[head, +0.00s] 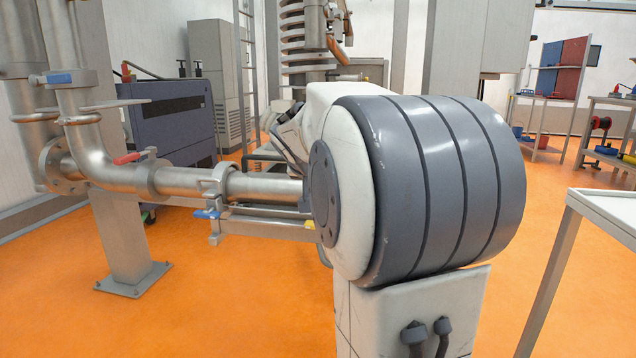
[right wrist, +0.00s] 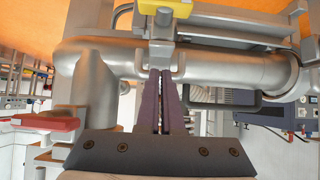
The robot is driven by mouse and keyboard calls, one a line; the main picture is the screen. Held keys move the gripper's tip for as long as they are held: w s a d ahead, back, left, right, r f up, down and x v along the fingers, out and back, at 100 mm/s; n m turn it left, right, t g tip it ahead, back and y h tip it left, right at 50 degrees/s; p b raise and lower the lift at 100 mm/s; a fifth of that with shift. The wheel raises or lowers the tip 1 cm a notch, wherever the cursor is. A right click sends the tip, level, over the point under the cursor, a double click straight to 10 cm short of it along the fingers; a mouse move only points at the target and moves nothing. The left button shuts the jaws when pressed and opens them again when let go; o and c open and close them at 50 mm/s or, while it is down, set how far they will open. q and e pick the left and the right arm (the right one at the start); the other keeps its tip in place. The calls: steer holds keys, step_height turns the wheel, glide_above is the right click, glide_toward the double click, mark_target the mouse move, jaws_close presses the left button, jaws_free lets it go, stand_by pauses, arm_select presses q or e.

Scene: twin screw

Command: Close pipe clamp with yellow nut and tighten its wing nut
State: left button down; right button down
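In the right wrist view a yellow wing nut (right wrist: 157,7) sits on a grey pipe clamp (right wrist: 160,58) at the top middle, around a horizontal steel pipe (right wrist: 225,70). My right gripper (right wrist: 161,76) points at this clamp with its dark fingers close together. The fingers look shut, with only a thin slit between them and nothing visible held. Their tips are at the clamp's near edge; I cannot tell whether they touch it. My left gripper is not in view.
In the head view a clamp with a blue wing nut (head: 207,214) hangs on the horizontal pipe. A red-handled clamp (head: 127,158) and another blue one (head: 58,78) are farther left. A red handle (right wrist: 46,122) shows in the wrist view. A table (head: 612,208) stands at right.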

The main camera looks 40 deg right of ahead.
steer(key=s+a+f+n+g+y+p, duration=0.1)
steer(key=s+a+f+n+y+p, duration=0.2)
steer(key=a, duration=1.1)
steer(key=s+a+f+n+y+p, duration=0.1)
steer(key=s+a+f+n+y, duration=0.3)
steer(key=a, duration=1)
steer(key=s+a+f+n+g+y+p, duration=0.1)
steer(key=s+a+f+n+g+p, duration=0.15)
steer(key=s+a+n, duration=0.45)
steer(key=s+a+f+n+g+y+p, duration=0.15)
steer(key=s+a+f+n, duration=0.25)
steer(key=s+a, duration=0.45)
step_height(320, 180, up, 38)
steer(key=s+g+p, duration=0.1)
steer(key=p, duration=3.7)
steer(key=shift+s+d, duration=0.15)
steer(key=shift+s, duration=0.1)
